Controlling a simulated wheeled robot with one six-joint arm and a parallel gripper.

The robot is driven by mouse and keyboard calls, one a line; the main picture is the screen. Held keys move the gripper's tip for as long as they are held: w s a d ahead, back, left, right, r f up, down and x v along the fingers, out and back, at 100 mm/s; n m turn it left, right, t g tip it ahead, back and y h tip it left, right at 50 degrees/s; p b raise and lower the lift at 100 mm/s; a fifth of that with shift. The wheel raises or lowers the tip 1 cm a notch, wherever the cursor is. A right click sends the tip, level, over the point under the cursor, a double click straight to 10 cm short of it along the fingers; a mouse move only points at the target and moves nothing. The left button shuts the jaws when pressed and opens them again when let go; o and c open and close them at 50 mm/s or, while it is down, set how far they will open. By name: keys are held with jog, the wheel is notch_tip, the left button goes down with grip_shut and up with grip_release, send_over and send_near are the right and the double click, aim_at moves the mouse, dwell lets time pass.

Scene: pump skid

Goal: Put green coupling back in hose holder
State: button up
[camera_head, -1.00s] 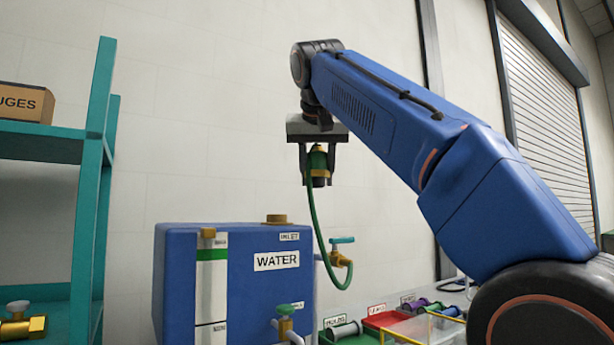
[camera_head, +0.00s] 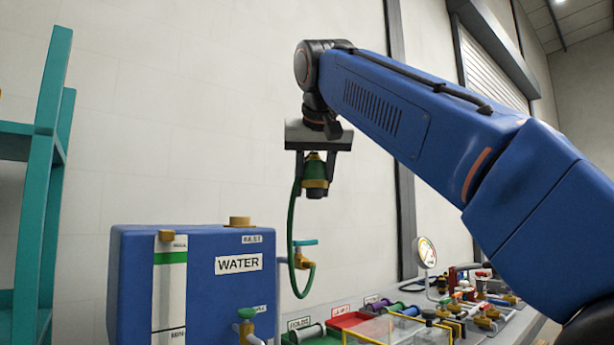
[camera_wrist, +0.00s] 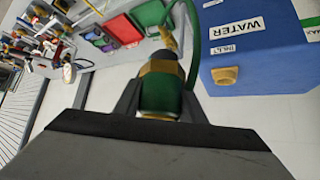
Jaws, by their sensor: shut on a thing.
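My gripper (camera_head: 316,172) is shut on the green coupling (camera_head: 315,170), which has brass-coloured bands and a dark lower end. It holds the coupling high in the air, above and to the right of the blue water tank. The coupling also shows between the fingers in the wrist view (camera_wrist: 162,88). A green hose (camera_head: 292,225) loops from the coupling down to a brass tap (camera_head: 302,262) with a teal handle. I cannot make out the hose holder for certain in these frames.
The blue water tank (camera_head: 200,300) stands at the lower left, beside a teal shelf (camera_head: 42,180). A red bin (camera_head: 348,320), other bins, a round gauge (camera_head: 426,252) and several fittings crowd the bench at right. The air around the coupling is clear.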

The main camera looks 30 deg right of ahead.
jog(key=s+d+f, duration=0.1)
jog(key=d+f, duration=0.1)
jog(key=f, duration=1)
jog(key=s+d+f, duration=0.1)
jog(key=d+f, duration=0.2)
jog(key=f, duration=0.9)
jog(key=s+d+f, duration=0.1)
jog(key=d+f, duration=0.1)
jog(key=f, duration=1)
jog(key=shift+s+d, duration=0.25)
jog(key=shift+s, duration=0.15)
jog(key=shift+f, duration=0.1)
